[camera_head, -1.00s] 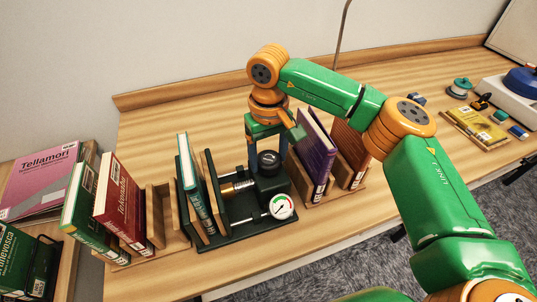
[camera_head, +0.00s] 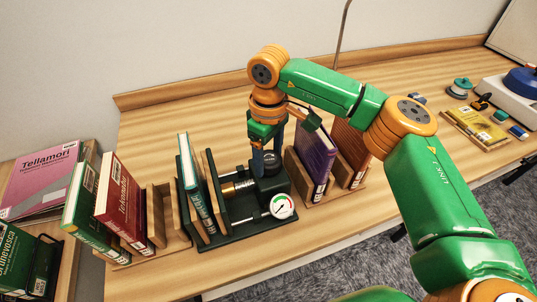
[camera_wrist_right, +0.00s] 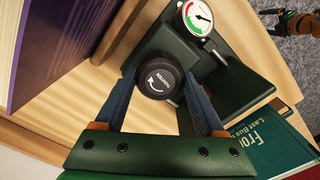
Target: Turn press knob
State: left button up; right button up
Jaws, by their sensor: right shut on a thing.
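The press (camera_head: 245,231) is a dark green frame on the table with a black round knob (camera_head: 268,168) on top of its right-hand block. The knob also shows in the right wrist view (camera_wrist_right: 158,80), with a white curved arrow and lettering on its top. My right gripper (camera_head: 267,157) points down from above and is shut on the knob; its two blue fingers (camera_wrist_right: 161,84) stand on either side of it. A dial gauge (camera_head: 282,206) with red and green zones faces front. A teal book (camera_head: 195,185) stands at the press's left plates. My left gripper is not in view.
Purple (camera_head: 316,155) and brown (camera_head: 348,150) books stand in a wooden holder close right of the press. Red (camera_head: 120,200) and green books stand in a holder at left. The table behind the press is clear.

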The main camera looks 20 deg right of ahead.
aim_at(269, 158)
dwell(0.3)
jog(key=o, duration=1.3)
jog(key=shift+o, duration=0.2)
jog(key=shift+r+b, duration=0.45)
jog(key=shift+r, duration=3.1)
